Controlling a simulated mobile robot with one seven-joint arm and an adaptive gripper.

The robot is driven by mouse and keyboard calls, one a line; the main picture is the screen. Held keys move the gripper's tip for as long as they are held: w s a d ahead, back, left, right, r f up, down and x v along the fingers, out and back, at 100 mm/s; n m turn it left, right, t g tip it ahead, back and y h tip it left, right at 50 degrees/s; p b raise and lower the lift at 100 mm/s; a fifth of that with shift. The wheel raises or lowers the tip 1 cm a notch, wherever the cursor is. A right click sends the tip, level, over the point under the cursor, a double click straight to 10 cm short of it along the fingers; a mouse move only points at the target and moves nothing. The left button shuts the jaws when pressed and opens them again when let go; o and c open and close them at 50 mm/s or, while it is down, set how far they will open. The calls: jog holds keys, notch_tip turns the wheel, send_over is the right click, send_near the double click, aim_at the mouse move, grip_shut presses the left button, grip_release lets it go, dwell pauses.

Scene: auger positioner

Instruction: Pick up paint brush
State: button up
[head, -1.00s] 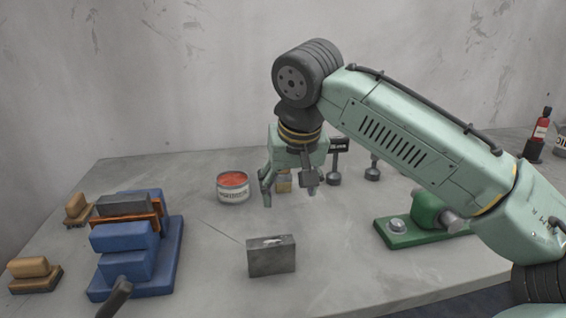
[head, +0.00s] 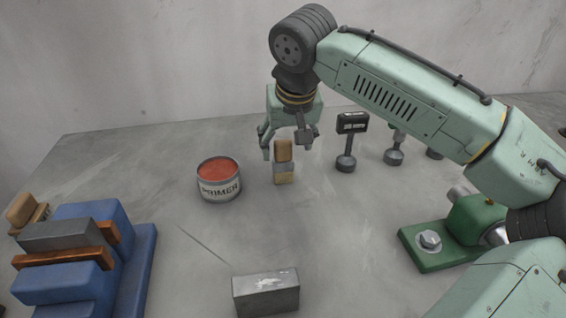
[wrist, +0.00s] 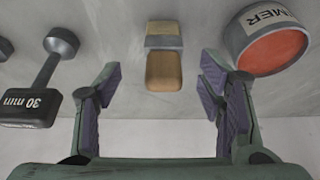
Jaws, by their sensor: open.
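The paint brush (head: 283,163) stands upright on the grey table, with a tan wooden top, a grey metal band and a pale lower end. In the wrist view, the brush (wrist: 164,60) shows ahead of the jaws, roughly midway between the two fingers. My gripper (head: 285,147) is open and empty; its fingers are at about the height of the brush's top in the head view. The wrist view shows my gripper (wrist: 160,84) with purple finger pads spread wide, apart from the brush.
A primer can (head: 219,181) stands just left of the brush. A black-headed timer (head: 347,140) and other stands are to the right. A grey metal block (head: 266,293), blue blocks (head: 75,270) and a green fixture (head: 440,250) lie nearer. Bare table lies in front of the brush.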

aim_at(278, 144)
jog(key=shift+a+p+x, duration=0.1)
jog(key=shift+p+x, duration=0.3)
jog(key=shift+x, duration=1.15)
jog(key=shift+a+p+x, duration=0.15)
jog(key=shift+p+x, duration=0.25)
jog(key=shift+x, duration=1.2)
jog(key=shift+r, duration=0.1)
jog(key=shift+c, duration=0.3)
jog(key=c, duration=1.2)
jog(key=shift+o, duration=0.2)
jog(key=shift+r, duration=0.15)
jog(key=shift+r, duration=0.35)
jog(key=shift+s+a+r+b, duration=0.15)
jog(key=shift+a+r+b, duration=0.1)
jog(key=shift+r+b, duration=0.3)
jog(key=shift+s+a+r+b, duration=0.2)
jog(key=shift+a+r+b, duration=0.15)
jog(key=shift+r, duration=0.25)
jog(key=s+a+r+b, duration=0.1)
jog(key=s+a+b, duration=0.2)
jog(key=s+a, duration=0.7)
jog(key=shift+a+r+b, duration=0.3)
jog(key=shift+a+r, duration=0.05)
jog(key=shift+a, duration=0.05)
